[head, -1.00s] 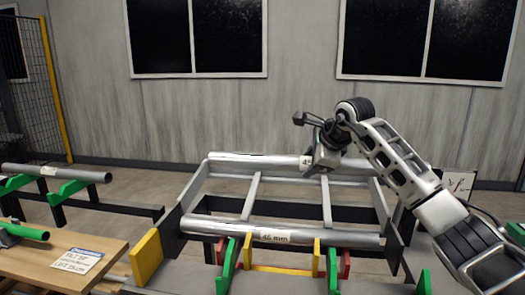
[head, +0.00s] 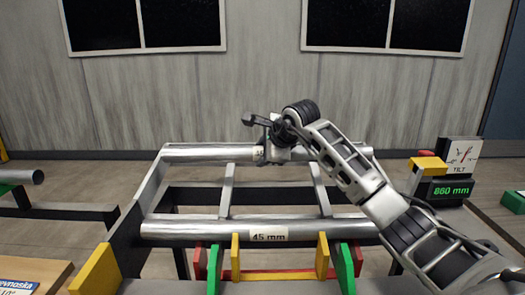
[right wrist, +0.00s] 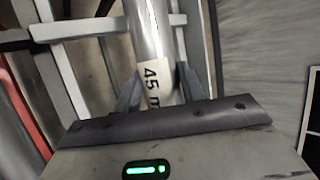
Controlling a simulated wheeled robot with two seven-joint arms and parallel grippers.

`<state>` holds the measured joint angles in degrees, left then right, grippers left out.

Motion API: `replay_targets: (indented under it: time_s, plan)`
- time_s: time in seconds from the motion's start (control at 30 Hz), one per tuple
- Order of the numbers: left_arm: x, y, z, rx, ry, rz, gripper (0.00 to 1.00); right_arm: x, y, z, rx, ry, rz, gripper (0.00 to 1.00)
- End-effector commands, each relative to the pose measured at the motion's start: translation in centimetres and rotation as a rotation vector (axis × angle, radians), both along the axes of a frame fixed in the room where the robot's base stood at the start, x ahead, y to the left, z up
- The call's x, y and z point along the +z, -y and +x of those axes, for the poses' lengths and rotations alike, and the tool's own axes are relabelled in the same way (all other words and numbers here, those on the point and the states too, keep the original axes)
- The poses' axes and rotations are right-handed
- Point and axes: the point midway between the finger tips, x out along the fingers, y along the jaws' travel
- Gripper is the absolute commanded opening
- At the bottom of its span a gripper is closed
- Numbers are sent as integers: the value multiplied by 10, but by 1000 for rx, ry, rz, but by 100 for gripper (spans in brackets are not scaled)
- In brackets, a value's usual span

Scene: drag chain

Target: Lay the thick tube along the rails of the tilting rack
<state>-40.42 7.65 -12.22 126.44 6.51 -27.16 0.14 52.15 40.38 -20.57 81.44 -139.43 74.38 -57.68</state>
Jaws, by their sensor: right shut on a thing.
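A silver tube (head: 205,153) lies crosswise at the far end of the tilting rack (head: 128,222). A second silver tube (head: 195,231), labelled 45 mm, lies crosswise at the rack's near end, behind coloured posts. Two grey rails (head: 226,192) run between them. My right gripper (head: 272,153) is at the far tube, just right of its label, and is shut on it. In the right wrist view the held tube (right wrist: 148,40) runs away between the fingers (right wrist: 155,92), its 45 m… label partly covered. Whether it touches the rack is unclear. My left gripper is out of view.
Green, yellow and red posts (head: 235,256) stand along the rack's front. A TILT dial (head: 462,153) and a green 860 mm display (head: 447,190) stand at the right. Another tube end (head: 25,177) shows at the left edge.

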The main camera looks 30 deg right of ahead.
Motion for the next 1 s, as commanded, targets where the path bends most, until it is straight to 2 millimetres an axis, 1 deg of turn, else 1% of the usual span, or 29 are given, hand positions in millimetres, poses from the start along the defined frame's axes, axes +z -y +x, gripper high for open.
replay_targets:
  time_s: [0.03, 0.07, 0.33, 0.6, 0.8, 1.0]
  plan:
    - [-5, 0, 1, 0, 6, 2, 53, -7, 1, 1, 0, 6, 1, 2]
    - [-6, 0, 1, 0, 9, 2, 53, -10, 1, 2, -1, 5, 1, 2]
    - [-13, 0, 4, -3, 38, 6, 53, -36, 3, 5, 0, 6, 1, 2]
    - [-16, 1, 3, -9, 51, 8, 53, -57, 6, 8, -1, 6, -3, 2]
    - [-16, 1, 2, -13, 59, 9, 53, -66, 6, 10, -1, 5, -1, 2]
    - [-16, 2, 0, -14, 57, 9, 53, -68, 7, 10, 0, 6, 0, 2]
